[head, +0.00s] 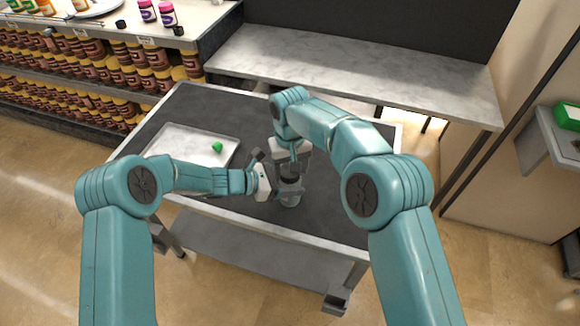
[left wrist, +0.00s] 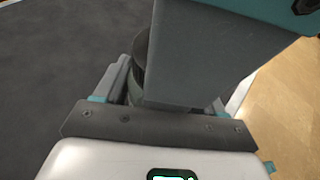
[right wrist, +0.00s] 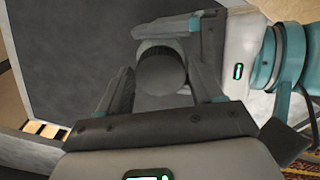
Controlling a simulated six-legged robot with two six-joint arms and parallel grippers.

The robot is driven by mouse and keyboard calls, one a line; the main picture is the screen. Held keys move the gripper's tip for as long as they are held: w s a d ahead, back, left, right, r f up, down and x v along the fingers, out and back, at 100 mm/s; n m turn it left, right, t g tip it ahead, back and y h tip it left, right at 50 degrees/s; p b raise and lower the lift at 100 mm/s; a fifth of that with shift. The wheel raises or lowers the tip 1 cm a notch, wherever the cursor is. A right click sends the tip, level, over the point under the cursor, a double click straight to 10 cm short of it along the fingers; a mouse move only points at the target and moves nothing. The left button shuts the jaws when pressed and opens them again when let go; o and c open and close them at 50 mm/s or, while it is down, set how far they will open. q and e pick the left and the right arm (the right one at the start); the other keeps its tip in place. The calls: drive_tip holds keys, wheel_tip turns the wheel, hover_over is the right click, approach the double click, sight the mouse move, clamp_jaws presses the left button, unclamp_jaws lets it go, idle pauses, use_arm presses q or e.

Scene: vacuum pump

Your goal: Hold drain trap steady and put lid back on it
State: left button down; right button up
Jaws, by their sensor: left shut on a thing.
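The drain trap (head: 290,200) is a small clear cup with a dark top, standing upright over the cart top near its front edge. My left gripper (head: 285,190) is shut on it from the left side; the trap also shows partly in the left wrist view (left wrist: 138,50), mostly hidden by a finger. A round dark lid (right wrist: 160,68) is at the top of the trap in the right wrist view; I cannot tell whether it is fully seated. My right gripper (right wrist: 162,85) is above, pointing down, its fingers apart on both sides of the lid.
A metal tray (head: 165,140) with a small green object (head: 217,147) lies on the dark cart top (head: 240,105) at the left. A grey counter (head: 420,80) stands behind. Shelves of jars (head: 90,60) are at the left. The cart's right part is clear.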

drive_tip(key=shift+o, duration=0.5)
drive_tip(key=shift+r, duration=0.2)
use_arm(q)
drive_tip(key=shift+s, duration=0.1)
use_arm(e)
wheel_tip(320, 180, up, 4)
drive_tip(key=shift+r, duration=0.15)
drive_tip(key=shift+c, duration=1.3)
drive_tip(key=n, duration=0.3)
drive_tip(key=shift+s+d, duration=0.1)
drive_tip(key=n, duration=0.2)
drive_tip(key=r+n, duration=0.1)
drive_tip(key=n, duration=0.1)
drive_tip(key=shift+d, duration=0.1)
drive_tip(key=r+n, duration=0.1)
drive_tip(key=n, duration=0.2)
drive_tip(key=shift+r, duration=0.1)
drive_tip(key=shift+r+n, duration=0.35)
drive_tip(key=shift+n, duration=0.05)
drive_tip(key=shift+a+r, duration=0.2)
drive_tip(key=shift+r, duration=0.05)
drive_tip(key=shift+f, duration=0.1)
drive_tip(key=shift+f, duration=3.95)
